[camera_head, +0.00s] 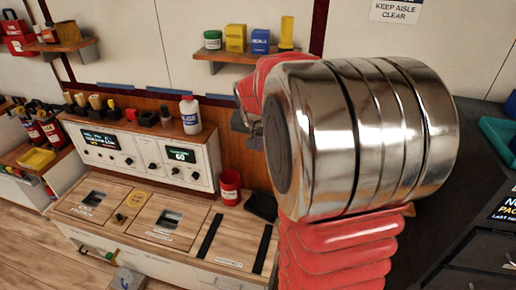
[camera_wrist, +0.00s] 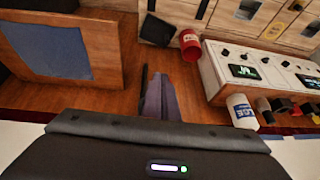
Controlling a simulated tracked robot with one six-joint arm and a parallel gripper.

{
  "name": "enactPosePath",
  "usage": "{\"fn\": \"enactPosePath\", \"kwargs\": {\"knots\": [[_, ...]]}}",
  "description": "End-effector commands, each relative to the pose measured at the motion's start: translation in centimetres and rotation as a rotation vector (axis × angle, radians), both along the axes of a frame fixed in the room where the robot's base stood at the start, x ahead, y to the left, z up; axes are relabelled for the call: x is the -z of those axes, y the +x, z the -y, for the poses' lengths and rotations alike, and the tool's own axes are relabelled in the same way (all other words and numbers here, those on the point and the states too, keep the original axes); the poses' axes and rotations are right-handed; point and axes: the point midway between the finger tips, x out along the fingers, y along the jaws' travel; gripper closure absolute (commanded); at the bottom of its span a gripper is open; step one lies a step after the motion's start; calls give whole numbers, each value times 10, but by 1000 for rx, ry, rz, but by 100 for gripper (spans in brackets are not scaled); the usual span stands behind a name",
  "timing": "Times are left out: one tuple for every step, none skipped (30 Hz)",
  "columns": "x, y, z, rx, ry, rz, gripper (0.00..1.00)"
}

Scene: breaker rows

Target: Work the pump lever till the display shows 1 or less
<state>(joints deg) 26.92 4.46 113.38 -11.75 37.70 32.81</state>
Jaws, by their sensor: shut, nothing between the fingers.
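A white control panel (camera_head: 150,162) stands on the wooden bench. Its right-hand small display (camera_head: 181,155) seems to read 60, in green digits. A wider display (camera_head: 101,140) with small text is on the panel's left. The panel also shows upside down in the wrist view (camera_wrist: 215,75). I cannot make out the pump lever for sure in either view. My gripper (camera_wrist: 161,98) points out over the wooden backboard in the wrist view, shut and empty, apart from the panel. In the head view my arm hides most of it.
On the bench top are hatches with dark recesses (camera_head: 170,219) and two black strips (camera_head: 209,236). A shelf (camera_head: 240,57) with boxes hangs above. A dark cabinet (camera_head: 465,200) is at right.

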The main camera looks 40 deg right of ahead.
Motion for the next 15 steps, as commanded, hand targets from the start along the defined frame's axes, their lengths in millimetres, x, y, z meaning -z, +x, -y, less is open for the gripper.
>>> {"fn": "enactPosePath", "kwargs": {"knots": [[-6, -2, -3, -1, -1, 2, 100], [-8, -3, -4, -1, -1, 1, 100], [-11, -5, -6, -1, -1, 2, 100], [-13, -6, -7, -2, -1, 2, 100], [-14, -6, -8, -2, -1, 2, 100], [-16, -7, -9, -2, -1, 1, 100], [-16, -8, -10, -2, -1, 1, 100], [-17, -8, -10, -2, 0, 0, 100], [-17, -8, -10, -2, 0, 0, 100], [-17, -9, -11, -2, 0, 0, 100], [-18, -9, -11, -2, 0, 0, 100], [-18, -9, -11, -2, 0, 0, 100], [-18, -8, -11, -2, 0, 0, 100], [-18, -8, -11, -2, 0, 0, 100], [-18, -8, -11, -2, 0, 0, 100]]}}
